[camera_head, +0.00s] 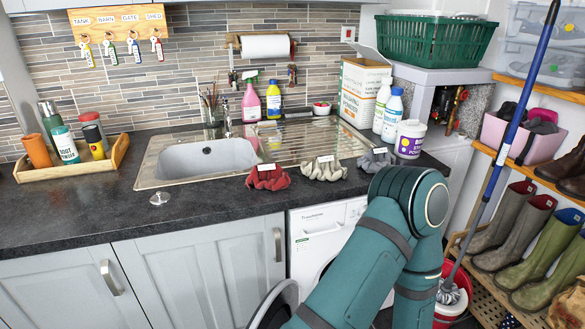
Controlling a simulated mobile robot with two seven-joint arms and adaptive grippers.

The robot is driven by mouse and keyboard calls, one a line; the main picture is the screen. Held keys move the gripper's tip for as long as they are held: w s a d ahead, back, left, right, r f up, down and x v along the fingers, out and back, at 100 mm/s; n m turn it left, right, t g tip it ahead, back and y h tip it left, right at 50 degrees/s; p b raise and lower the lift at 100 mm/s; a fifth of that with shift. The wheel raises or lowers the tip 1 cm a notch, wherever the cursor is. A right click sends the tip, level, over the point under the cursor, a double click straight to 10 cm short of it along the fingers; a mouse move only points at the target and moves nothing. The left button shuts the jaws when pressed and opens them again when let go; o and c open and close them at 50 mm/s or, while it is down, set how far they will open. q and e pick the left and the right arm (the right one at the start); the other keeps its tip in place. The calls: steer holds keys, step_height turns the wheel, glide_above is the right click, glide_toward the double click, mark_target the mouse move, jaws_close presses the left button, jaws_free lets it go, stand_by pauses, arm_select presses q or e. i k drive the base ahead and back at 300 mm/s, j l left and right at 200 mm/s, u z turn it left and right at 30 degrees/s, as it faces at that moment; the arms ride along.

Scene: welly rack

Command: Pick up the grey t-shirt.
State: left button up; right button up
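The grey t-shirt (376,161) looks like the small crumpled dark grey cloth on the worktop, right of the sink's drainer. A small white label stands at it. My teal arm rises from the bottom just in front of it and may hide part of its lower edge. A beige crumpled cloth (324,171) and a red one (267,179) lie to its left, each with a white label. Neither of my grippers shows in the head view, so what they hold is not visible.
A white tub with a purple label (410,139) and white bottles stand right behind the grey cloth. A large carton (361,88) is behind them. Below the worktop is a washing machine (318,232). At right, a mop with a blue handle (528,75) leans near boot shelves.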

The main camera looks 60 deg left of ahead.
mark_target(378, 158)
steer(key=u, duration=1.8)
